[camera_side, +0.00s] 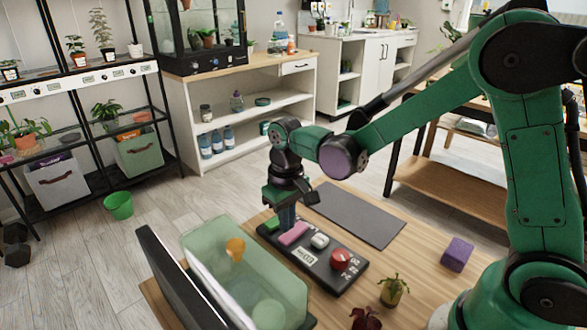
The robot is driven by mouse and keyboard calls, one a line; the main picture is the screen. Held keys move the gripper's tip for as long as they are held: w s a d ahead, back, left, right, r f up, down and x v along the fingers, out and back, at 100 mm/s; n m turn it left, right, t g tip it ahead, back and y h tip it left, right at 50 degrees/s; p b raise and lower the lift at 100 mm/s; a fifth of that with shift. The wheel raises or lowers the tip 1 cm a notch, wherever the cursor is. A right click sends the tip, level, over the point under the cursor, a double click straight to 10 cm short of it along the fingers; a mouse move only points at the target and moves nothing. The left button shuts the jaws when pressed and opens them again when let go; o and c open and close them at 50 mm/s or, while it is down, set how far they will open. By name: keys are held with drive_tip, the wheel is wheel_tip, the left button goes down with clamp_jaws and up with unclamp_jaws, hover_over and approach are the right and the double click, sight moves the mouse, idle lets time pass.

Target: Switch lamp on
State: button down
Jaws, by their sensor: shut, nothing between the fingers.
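A dark control panel (338,283) lies on the wooden table. On it are a green part (269,226) at its far left end, a pink block-like control (294,234), a white button (320,241) and a large red button (340,260). My gripper (287,216) points down with its fingers shut and empty, over the far left end of the panel, between the green part and the pink control. I cannot tell whether the fingertips touch the panel. No lamp can be clearly made out, and the panel's labels are too small to read.
A clear green-tinted tank (245,262) stands left of the panel, with a black upright board (172,272) beside it. A grey mat (358,214) lies behind the panel. A purple block (457,254) and a small potted plant (393,290) stand to the right.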

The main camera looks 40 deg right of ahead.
sight(290, 238)
drive_tip(key=shift+r, duration=2.6)
drive_tip(key=s+d+r+t, duration=0.2)
drive_tip(key=s+r+t, duration=0.1)
drive_tip(key=s+t, duration=0.4)
drive_tip(key=shift+s+d+r, duration=0.25)
drive_tip(key=shift+s+r, duration=0.05)
drive_tip(key=shift+r, duration=0.1)
